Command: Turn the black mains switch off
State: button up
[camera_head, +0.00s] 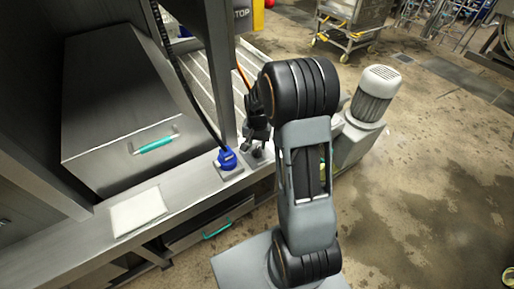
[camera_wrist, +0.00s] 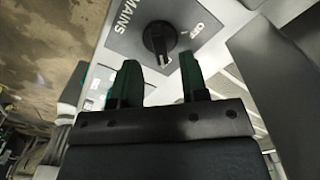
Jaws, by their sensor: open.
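The black mains switch (camera_wrist: 159,41) is a round rotary knob with a raised grip bar. It sits on a grey plate (camera_wrist: 183,15) in the wrist view, with the word MAINS on its left and OFF on its right. The bar runs roughly up and down in the picture; which label it points to is unclear. My gripper (camera_wrist: 160,82) is open, with its two dark green fingers apart below the knob in the picture. Nothing is between the fingers. In the head view my gripper (camera_head: 256,135) is over the bench edge, and the switch cannot be made out clearly there.
A blue plug (camera_head: 228,158) with a black cable stands on the bench left of my gripper. A steel post (camera_head: 220,75) rises close by. A steel box with a teal handle (camera_head: 156,145) and a white cloth (camera_head: 138,210) are further left. A grey motor (camera_head: 374,95) stands right.

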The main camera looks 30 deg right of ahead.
aim_at(257, 149)
jog(key=shift+f, duration=1.75)
grip_shut()
